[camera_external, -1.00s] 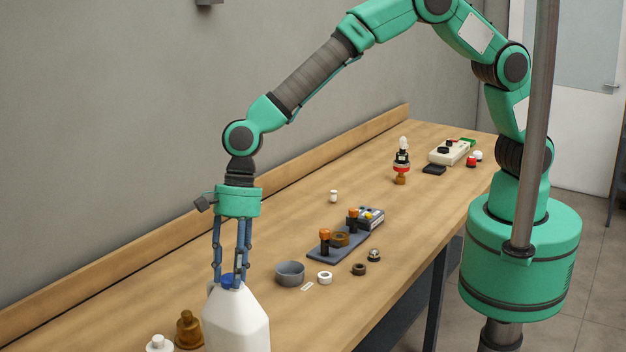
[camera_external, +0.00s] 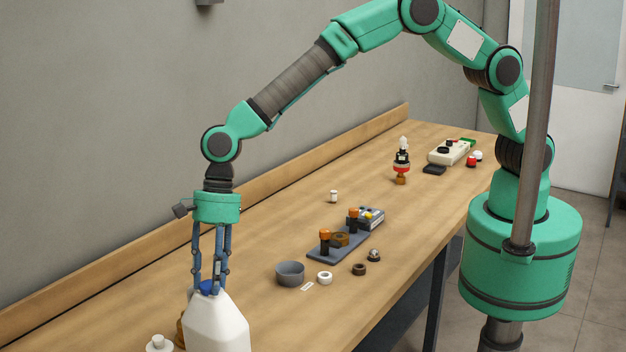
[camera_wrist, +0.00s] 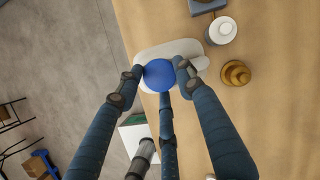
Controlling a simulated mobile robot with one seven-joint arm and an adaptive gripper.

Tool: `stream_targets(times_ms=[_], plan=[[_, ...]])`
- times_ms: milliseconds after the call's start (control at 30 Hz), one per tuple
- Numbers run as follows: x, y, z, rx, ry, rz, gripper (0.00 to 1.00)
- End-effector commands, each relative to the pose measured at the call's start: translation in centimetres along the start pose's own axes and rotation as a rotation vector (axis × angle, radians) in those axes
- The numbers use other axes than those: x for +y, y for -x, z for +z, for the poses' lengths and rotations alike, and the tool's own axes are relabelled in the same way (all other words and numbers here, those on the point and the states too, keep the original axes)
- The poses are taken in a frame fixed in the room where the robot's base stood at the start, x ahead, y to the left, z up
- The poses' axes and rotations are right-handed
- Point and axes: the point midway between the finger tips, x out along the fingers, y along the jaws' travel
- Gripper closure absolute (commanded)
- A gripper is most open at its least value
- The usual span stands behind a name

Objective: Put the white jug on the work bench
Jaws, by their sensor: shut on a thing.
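The white jug (camera_external: 217,325) has a blue cap (camera_external: 207,287) and hangs upright below my gripper (camera_external: 210,277) at the lower left of the external view. My gripper's fingers are shut on the jug at its capped top. In the wrist view the jug (camera_wrist: 180,48) lies between the fingertips, with the blue cap (camera_wrist: 159,75) facing the camera, and it overlaps the bench's edge. The work bench (camera_external: 270,235) is a long wooden top. The jug's base is cut off in the external view, so I cannot tell whether it touches the bench.
A brown bottle (camera_wrist: 236,74) and a white-topped thing (camera_wrist: 222,30) stand close beside the jug. A grey bowl (camera_external: 290,273), a white ring (camera_external: 324,278) and a grey block with orange knobs (camera_external: 335,245) are farther along the bench. Bare wood lies between the bowl and the backboard.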

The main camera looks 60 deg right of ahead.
Motion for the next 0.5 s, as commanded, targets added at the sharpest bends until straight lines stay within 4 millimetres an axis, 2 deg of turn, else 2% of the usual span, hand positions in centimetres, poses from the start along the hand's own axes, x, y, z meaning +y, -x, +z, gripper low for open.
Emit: stream_targets(times_ms=[500], plan=[[0.0, -2.8, -0.9, -0.003, 0.001, -0.004, 1.0]])
